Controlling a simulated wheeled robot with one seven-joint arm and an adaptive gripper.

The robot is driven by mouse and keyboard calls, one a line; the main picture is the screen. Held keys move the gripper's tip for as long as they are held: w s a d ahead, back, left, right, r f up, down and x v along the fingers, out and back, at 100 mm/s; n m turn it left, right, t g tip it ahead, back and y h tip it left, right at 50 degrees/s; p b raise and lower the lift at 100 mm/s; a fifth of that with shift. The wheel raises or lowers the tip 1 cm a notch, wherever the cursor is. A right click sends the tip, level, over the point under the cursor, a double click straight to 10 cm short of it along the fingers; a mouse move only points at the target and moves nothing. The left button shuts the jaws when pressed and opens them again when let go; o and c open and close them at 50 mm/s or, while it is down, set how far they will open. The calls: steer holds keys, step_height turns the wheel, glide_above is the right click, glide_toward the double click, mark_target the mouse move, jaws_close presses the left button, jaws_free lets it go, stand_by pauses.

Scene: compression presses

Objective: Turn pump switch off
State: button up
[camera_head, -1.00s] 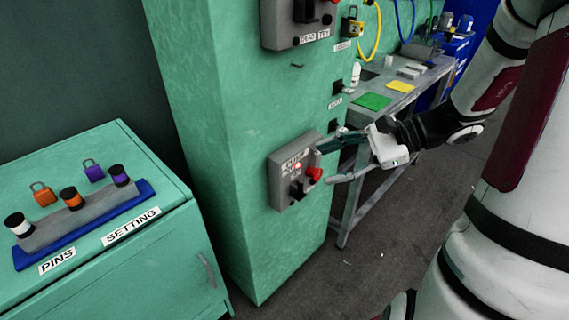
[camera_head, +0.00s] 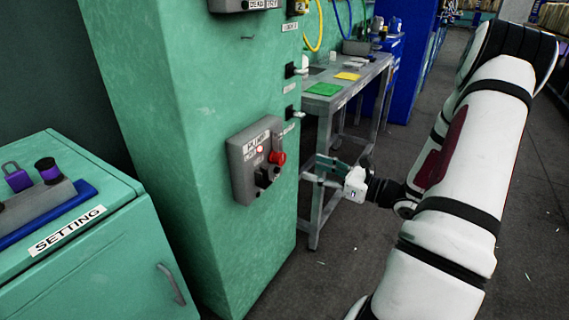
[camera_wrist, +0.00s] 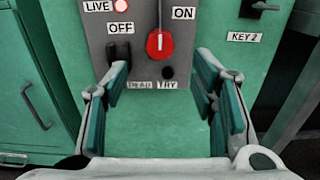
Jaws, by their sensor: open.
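The pump switch is on a grey box (camera_head: 243,178) on the green cabinet's face, labelled PUMP in the head view. Its red round knob (camera_head: 277,158) also shows in the wrist view (camera_wrist: 160,43), below a stem between the OFF and ON labels. The white mark on the knob looks about upright. The LIVE lamp (camera_wrist: 120,5) is lit red. My gripper (camera_head: 312,169) is open and empty, to the right of the box and apart from it. In the wrist view its fingers (camera_wrist: 160,82) spread below and either side of the knob, not touching it.
A second grey box (camera_head: 228,5) is higher on the cabinet. A KEY 2 label (camera_wrist: 244,37) is right of the pump box. A grey workbench (camera_head: 335,100) stands behind my gripper. A low green cabinet (camera_head: 130,245) is at left. Dark floor lies open at right.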

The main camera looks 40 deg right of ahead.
mark_target(283, 158)
steer(key=b+x, duration=0.2)
steer(key=x, duration=0.8)
steer(key=shift+w, duration=0.15)
jaws_close()
